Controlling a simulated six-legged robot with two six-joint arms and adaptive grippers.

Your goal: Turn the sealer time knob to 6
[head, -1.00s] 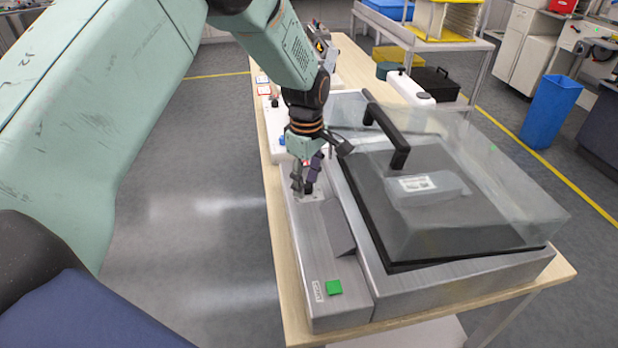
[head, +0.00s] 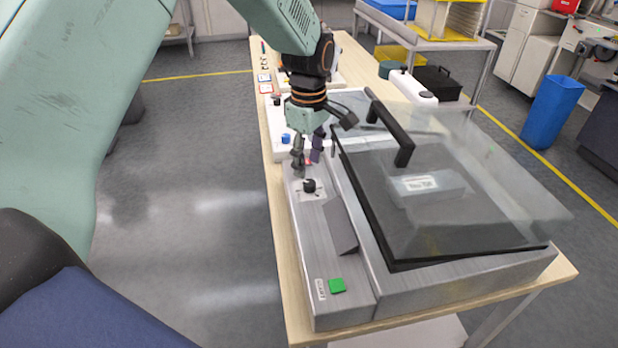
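The sealer (head: 430,285) is a metal machine with a clear lid (head: 480,180) and a black handle, on a wooden table. Its black time knob (head: 309,186) stands on a pale plate (head: 313,196) on the left-hand strip. The knob's setting is too small to read. My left gripper (head: 308,165) points down just above and behind the knob, apart from it as far as I can see. Its two dark fingers are spread, with nothing between them. My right gripper is not in view.
A green button (head: 337,286) sits at the near end of the strip. A white device with a blue knob (head: 286,139) stands behind my gripper. A white container (head: 412,88) stands behind the lid. The floor left of the table is clear.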

